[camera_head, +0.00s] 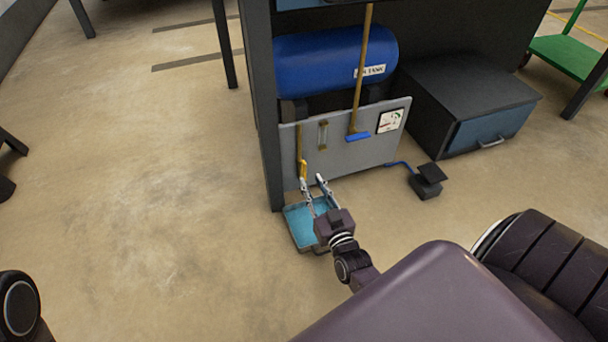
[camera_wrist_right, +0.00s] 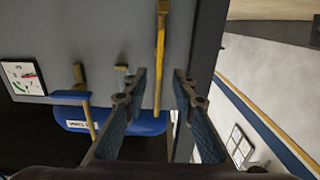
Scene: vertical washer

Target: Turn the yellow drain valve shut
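The yellow drain valve handle (camera_head: 303,169) hangs upright near the left end of the grey panel (camera_head: 350,150), below a thin brown pipe (camera_head: 299,140). My right gripper (camera_head: 311,181) is open and reaches toward the panel, its left fingertip close to the handle's lower end. In the right wrist view, which looks turned over, the yellow handle (camera_wrist_right: 160,62) stands between the two spread fingers (camera_wrist_right: 160,80) and a gap shows on both sides. I cannot tell whether a finger touches it. My left gripper is not in view.
A blue tray (camera_head: 303,228) lies on the floor under my right gripper. A blue tank (camera_head: 330,62) sits above the panel.

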